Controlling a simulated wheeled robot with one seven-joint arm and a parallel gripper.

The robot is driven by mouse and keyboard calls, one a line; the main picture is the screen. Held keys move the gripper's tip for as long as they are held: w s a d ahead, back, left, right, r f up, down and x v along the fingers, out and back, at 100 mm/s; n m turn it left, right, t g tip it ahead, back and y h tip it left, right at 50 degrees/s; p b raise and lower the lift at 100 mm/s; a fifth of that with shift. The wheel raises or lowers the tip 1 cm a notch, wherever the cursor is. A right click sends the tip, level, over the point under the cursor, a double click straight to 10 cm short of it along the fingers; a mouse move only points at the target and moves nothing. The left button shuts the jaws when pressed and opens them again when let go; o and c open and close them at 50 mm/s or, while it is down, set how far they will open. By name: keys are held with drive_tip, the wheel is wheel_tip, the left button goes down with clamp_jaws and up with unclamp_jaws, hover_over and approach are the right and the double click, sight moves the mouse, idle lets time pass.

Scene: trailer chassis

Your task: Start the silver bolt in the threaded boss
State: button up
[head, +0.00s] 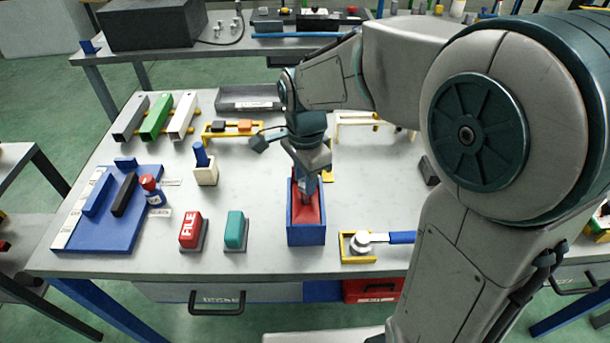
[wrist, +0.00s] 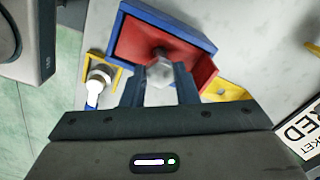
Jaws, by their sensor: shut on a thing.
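The silver bolt (wrist: 160,74) shows its hex head between the two fingers of my gripper (wrist: 158,84) in the wrist view. My gripper is shut on it. In the head view my gripper (head: 307,180) points down into a blue box (head: 306,238) with a red inside (head: 312,215). A dark round spot (wrist: 160,52) on the red surface lies just beyond the bolt head. I cannot tell whether it is the boss's mouth or the bolt's shank. The bolt's lower end is hidden, so contact with the boss cannot be told.
A silver-headed tool with a blue handle (head: 390,238) lies in a yellow holder right of the box. Red (head: 191,230) and teal (head: 235,229) blocks stand to its left. A blue fixture board (head: 105,235) is farther left. The blue box's walls rise close around my gripper.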

drive_tip(key=shift+f+b, duration=1.35)
drive_tip(key=shift+f, duration=0.5)
drive_tip(key=o, duration=1.1)
drive_tip(key=shift+c, duration=0.2)
drive_tip(key=shift+r, duration=0.1)
drive_tip(key=shift+c, duration=0.3)
drive_tip(key=shift+r+p, duration=2.65)
drive_tip(key=shift+r, duration=0.75)
drive_tip(key=shift+r, duration=1)
wheel_tip(320, 180, down, 9)
drive_tip(key=b, duration=0.6)
